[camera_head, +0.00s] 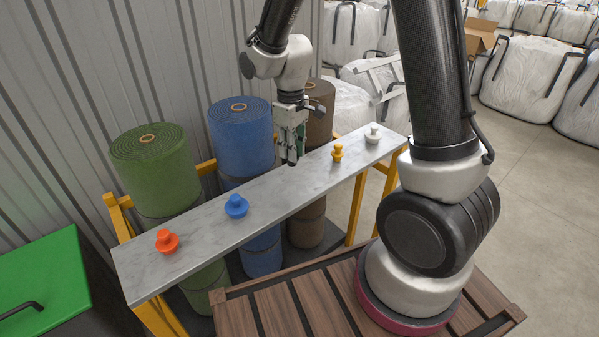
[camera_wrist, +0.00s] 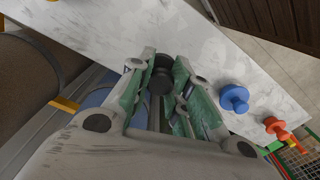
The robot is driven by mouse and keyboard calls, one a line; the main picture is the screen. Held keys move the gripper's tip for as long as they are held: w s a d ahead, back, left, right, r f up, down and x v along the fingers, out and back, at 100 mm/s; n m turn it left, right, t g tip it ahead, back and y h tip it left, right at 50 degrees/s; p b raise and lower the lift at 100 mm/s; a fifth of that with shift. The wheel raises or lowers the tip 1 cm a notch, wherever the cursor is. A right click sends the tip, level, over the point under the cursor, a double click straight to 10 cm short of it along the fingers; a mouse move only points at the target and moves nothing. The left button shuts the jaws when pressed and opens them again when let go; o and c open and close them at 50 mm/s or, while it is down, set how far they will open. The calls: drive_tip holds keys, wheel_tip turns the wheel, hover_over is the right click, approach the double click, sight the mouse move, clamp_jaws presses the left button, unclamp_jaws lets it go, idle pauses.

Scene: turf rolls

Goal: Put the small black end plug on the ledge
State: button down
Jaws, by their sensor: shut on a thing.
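The small black end plug (camera_wrist: 160,80) is between the fingers of my gripper (camera_wrist: 162,68) in the wrist view. My gripper is shut on it. In the head view my gripper (camera_head: 291,146) points down by the middle of the ledge (camera_head: 290,192), a long grey marbled slab. The plug shows there as a dark tip (camera_head: 292,159) below the fingers, partly hidden by them. I cannot tell whether it touches the ledge. The ledge also fills much of the wrist view (camera_wrist: 235,75).
On the ledge stand an orange plug (camera_head: 167,241), a blue plug (camera_head: 236,206), a yellow plug (camera_head: 337,153) and a white plug (camera_head: 373,133). Green (camera_head: 155,175), blue (camera_head: 242,140) and brown (camera_head: 320,126) turf rolls stand behind it. The ledge between the blue and yellow plugs is clear.

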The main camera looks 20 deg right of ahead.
drive_tip(key=shift+f, duration=3.15)
drive_tip(key=shift+f, duration=0.15)
drive_tip(key=c, duration=1.3)
unclamp_jaws()
drive_tip(key=shift+a, duration=0.1)
wheel_tip(320, 180, up, 12)
drive_tip(key=shift+r, duration=0.25)
drive_tip(key=s+d+r+m+t, duration=0.1)
drive_tip(key=s+d+r+m, duration=0.1)
drive_tip(key=s+d+r, duration=0.2)
drive_tip(key=s+d+r+m+t, duration=0.1)
drive_tip(key=s+d+r+m, duration=0.1)
drive_tip(key=s+d+r, duration=0.3)
drive_tip(key=s+d+r+m+t, duration=0.2)
drive_tip(key=s+d+r, duration=0.2)
drive_tip(key=s, duration=0.7)
drive_tip(key=shift+s+d+r+m, duration=0.25)
drive_tip(key=shift+r+m, duration=0.15)
drive_tip(key=shift+r, duration=0.15)
